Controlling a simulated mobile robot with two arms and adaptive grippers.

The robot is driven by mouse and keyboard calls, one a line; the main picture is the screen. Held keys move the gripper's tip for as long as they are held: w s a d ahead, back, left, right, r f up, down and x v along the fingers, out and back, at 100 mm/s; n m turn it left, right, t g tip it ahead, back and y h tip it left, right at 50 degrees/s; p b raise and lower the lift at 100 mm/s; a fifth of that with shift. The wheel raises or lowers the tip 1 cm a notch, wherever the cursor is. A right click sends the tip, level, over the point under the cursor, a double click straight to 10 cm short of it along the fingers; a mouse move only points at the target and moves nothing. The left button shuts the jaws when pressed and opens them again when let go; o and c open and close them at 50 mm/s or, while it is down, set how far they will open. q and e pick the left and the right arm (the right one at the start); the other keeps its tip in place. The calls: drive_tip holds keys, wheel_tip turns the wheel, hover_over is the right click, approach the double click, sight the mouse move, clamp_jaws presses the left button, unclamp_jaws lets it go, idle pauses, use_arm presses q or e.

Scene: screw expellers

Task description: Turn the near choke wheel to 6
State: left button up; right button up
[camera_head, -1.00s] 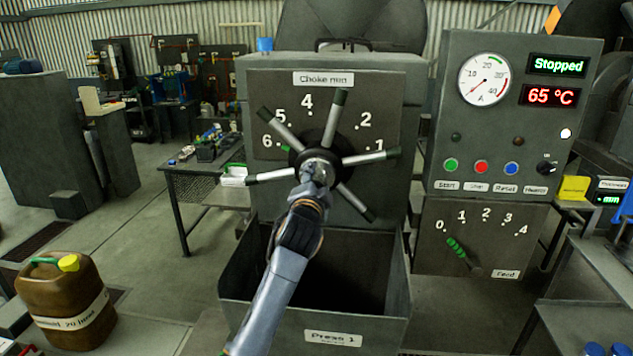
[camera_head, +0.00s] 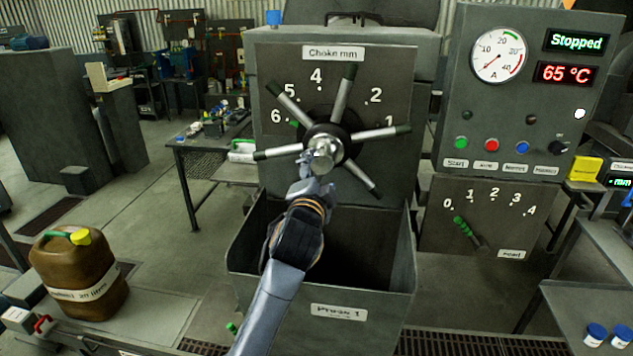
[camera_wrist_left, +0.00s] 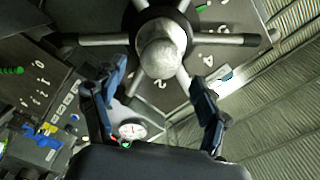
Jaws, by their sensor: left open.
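The choke wheel (camera_head: 341,131) is a dark hub with a shiny metal knob and several dark-tipped silver spokes, on the panel labelled Choke mm. Numbers ring it; a spoke covers the place between 4 and 2. A small green mark (camera_head: 293,123) shows beside the 6 (camera_head: 275,116). My left gripper (camera_head: 314,180) is open just below and in front of the knob. In the left wrist view its fingers (camera_wrist_left: 155,95) are spread, with the knob (camera_wrist_left: 161,52) beyond them and nothing held. Contact with the wheel cannot be told. My right gripper is not in view.
An open metal bin (camera_head: 335,312) labelled Press 1 is below the wheel. A control panel (camera_head: 500,110) reading Stopped and 65 °C stands right, above a feed dial (camera_head: 468,232). A brown jerrycan (camera_head: 75,270) is at the lower left. A bench (camera_head: 215,137) stands behind.

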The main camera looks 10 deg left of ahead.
use_arm(q)
drive_tip(key=s, duration=0.3)
drive_tip(key=shift+s, duration=0.3)
